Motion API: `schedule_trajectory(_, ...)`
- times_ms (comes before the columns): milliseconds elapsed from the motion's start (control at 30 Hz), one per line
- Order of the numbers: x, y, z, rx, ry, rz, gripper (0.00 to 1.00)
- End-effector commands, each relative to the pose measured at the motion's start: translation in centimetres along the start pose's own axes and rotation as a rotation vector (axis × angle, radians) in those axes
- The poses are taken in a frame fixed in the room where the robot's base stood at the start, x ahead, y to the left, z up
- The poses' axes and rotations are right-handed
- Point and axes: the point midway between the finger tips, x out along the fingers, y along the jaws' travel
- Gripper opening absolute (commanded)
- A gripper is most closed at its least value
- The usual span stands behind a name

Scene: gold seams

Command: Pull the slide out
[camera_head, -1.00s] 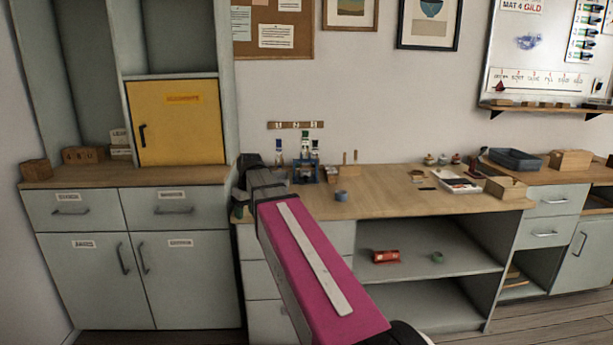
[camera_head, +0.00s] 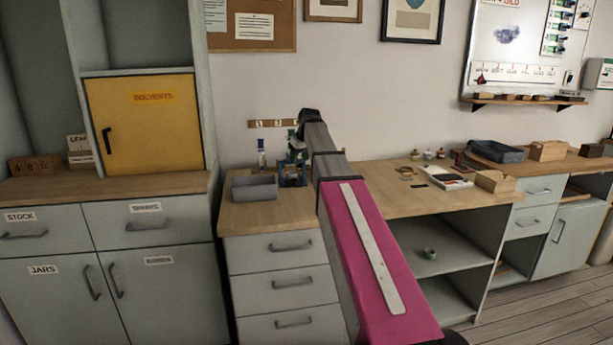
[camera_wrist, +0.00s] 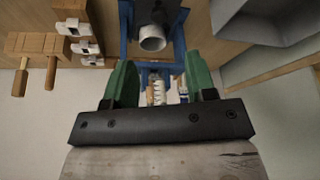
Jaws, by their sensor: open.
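A blue-framed stand (camera_head: 293,174) is on the wooden counter; in the wrist view its blue frame (camera_wrist: 182,42) holds a grey cylinder with a pale ring (camera_wrist: 152,40). I cannot tell which part is the slide. My gripper (camera_wrist: 160,82) is open, its green fingers spread in front of the stand. A whitish ridged upright piece (camera_wrist: 157,90) shows in the gap between them, with a blue-and-white piece beside it. I cannot tell whether the fingers touch anything. In the head view my arm and gripper hide part of the stand.
A wooden rack (camera_wrist: 40,45) with handled tools is on the wrist view's left. A yellow cabinet door (camera_head: 146,124) is shut. Closed drawers (camera_head: 276,282) lie below the counter.

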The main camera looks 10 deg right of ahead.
Motion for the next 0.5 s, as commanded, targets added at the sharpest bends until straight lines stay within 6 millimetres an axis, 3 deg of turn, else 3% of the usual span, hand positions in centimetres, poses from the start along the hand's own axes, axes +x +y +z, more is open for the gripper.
schedule_trajectory(500,8.0,0.0,0.1,0.000,-0.002,0.000,0.51)
